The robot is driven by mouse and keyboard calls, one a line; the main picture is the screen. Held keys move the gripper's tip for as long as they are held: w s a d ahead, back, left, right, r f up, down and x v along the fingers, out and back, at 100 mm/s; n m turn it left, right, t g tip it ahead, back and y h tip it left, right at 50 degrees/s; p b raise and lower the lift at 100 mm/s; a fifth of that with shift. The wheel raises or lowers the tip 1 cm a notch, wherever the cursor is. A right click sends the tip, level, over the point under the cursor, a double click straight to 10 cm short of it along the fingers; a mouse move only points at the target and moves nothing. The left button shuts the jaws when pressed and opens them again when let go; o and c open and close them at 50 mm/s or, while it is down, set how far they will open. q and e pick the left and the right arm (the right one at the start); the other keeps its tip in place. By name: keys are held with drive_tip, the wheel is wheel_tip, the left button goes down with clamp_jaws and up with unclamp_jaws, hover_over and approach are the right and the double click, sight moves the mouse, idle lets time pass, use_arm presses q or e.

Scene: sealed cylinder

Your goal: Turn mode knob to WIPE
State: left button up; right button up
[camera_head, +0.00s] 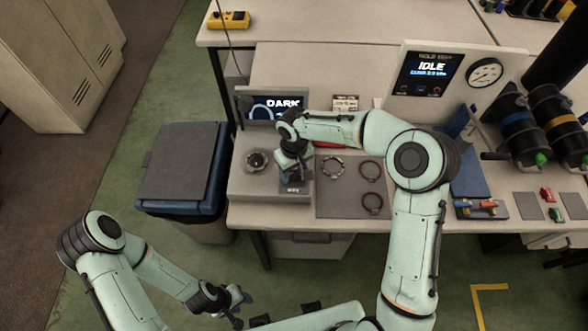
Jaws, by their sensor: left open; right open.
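My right gripper (293,174) reaches down over the front right of a grey bench unit (235,183), its fingers open. A small label that I cannot read clearly shows just below it, and whatever lies under the fingers is hidden by the hand. A round dark part with a metal ring (257,160) sits on the unit's top, left of this gripper and apart from it; I cannot tell if it is the mode knob. My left gripper (238,302) is open and empty, low over the floor in front of the bench.
A grey mat (342,204) with several rings lies right of the unit. A panel (424,78) reading IDLE, with a gauge (485,72), stands behind. Dark cylinders (522,125) lie at right. A lidded bin (181,165) stands left of the bench.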

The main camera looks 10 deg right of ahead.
drive_tip(key=shift+c, duration=0.3)
clamp_jaws()
drive_tip(key=c, duration=1)
unclamp_jaws()
